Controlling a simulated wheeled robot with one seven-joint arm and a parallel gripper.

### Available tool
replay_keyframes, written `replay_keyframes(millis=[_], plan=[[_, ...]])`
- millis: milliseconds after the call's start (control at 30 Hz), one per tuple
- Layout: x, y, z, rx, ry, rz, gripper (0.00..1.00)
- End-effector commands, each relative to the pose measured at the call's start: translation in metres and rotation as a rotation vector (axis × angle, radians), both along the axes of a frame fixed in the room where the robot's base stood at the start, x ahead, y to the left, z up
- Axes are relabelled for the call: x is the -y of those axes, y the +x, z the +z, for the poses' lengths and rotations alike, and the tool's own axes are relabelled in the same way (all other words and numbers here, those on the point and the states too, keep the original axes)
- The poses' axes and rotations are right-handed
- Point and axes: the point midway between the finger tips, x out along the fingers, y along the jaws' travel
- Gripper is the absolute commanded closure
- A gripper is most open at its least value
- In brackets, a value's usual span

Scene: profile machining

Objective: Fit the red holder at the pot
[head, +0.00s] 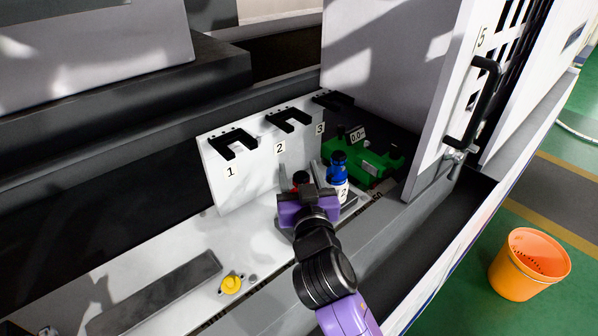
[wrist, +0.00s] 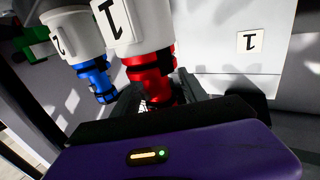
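The red holder (wrist: 150,75) fills the middle of the wrist view, joined to a white cylinder (wrist: 132,25) with a number label. A blue holder (head: 338,160) stands to the right on a white cylinder labelled 2 (head: 340,190). I cannot tell which thing is the pot.
A white upright plate (head: 215,175) carries black forks numbered 1, 2 and 3. A green device (head: 360,160) with a display stands behind the blue holder. A yellow knob (head: 231,284) and a grey bar (head: 155,293) are at the front left. An orange bucket (head: 528,265) stands on the floor.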

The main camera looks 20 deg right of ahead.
Motion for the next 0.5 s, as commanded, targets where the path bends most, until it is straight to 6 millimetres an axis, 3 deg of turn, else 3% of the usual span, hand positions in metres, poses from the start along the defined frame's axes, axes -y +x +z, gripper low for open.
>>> replay_keyframes(millis=[367,400,500], plan=[[0.000,0.000,0.019,0.001,0.000,0.000,0.49],[-0.003,-0.009,0.011,0.000,0.000,0.002,0.49],[-0.009,-0.032,0.009,0.001,0.001,0.003,0.49]])
